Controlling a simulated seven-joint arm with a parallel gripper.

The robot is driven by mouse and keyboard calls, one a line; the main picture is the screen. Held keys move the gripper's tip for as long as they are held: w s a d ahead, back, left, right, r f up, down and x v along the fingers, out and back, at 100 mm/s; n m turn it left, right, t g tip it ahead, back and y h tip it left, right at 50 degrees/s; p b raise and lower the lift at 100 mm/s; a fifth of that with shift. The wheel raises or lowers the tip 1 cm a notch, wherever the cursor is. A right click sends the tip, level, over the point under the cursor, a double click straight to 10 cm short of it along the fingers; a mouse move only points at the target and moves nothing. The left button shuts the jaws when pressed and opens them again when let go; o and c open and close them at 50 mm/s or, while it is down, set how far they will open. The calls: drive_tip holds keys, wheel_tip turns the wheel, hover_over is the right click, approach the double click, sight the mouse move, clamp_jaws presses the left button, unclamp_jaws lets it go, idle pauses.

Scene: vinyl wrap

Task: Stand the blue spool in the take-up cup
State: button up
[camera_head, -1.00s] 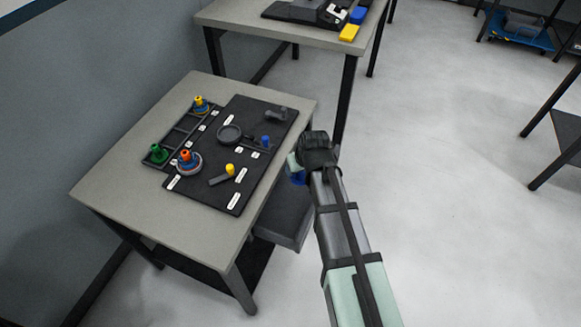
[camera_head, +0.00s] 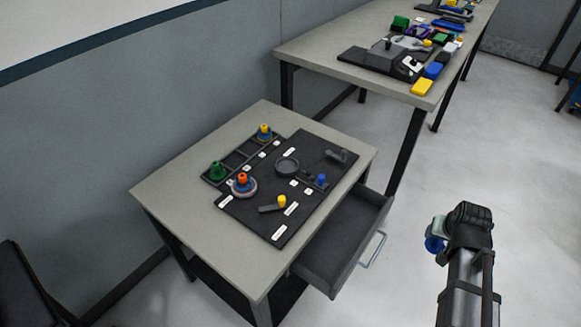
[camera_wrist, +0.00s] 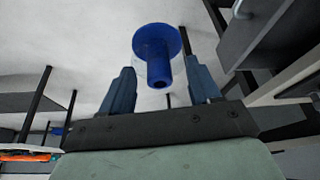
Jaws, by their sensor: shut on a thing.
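The blue spool (camera_wrist: 158,50) is held between the two fingers of my gripper (camera_wrist: 160,66) in the wrist view, its wide flange up in the picture and its hollow stem pointing down. In the head view my gripper (camera_head: 447,232) is in the air right of the small table, over the floor, with the blue spool (camera_head: 434,244) at its left side, partly hidden. A round dark cup (camera_head: 287,172), which looks like the take-up cup, stands on the black board on the small table, far from my gripper. It appears empty.
An open drawer (camera_head: 340,245) juts toward my arm. A longer cluttered table (camera_head: 310,48) stands behind.

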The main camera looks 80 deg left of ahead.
drive_tip(key=w+d+r+m+t+h, duration=0.1)
drive_tip(key=w+d+m, duration=0.2)
drive_tip(key=w+d, duration=0.8)
drive_tip(key=w+d+r+m, duration=0.2)
drive_tip(key=w+d, duration=0.8)
drive_tip(key=d, duration=0.2)
drive_tip(key=w+d+r+m+t+h, duration=0.1)
drive_tip(key=w+d+m, duration=0.25)
drive_tip(key=d, duration=0.95)
drive_tip(key=w+d+r+m+h, duration=0.15)
drive_tip(key=w+d, duration=0.35)
drive_tip(key=d, duration=0.9)
drive_tip(key=s+a+n+g+y, duration=0.1)
drive_tip(key=s+a+n, duration=0.35)
drive_tip(key=a, duration=1.15)
drive_tip(key=s+a+r+n+y, duration=0.1)
drive_tip(key=s+a, duration=0.7)
drive_tip(key=a, duration=0.8)
drive_tip(key=s+a+n+g+y, duration=0.1)
drive_tip(key=s+a+n, duration=0.35)
drive_tip(key=a, duration=1.15)
wheel_tip(320, 180, up, 5)
drive_tip(key=n+g, duration=0.5)
drive_tip(key=n, duration=0.8)
hover_over(287, 166)
drive_tip(key=shift+y, duration=0.45)
drive_tip(key=shift+d+f, duration=0.1)
drive_tip(key=shift+f, duration=4.85)
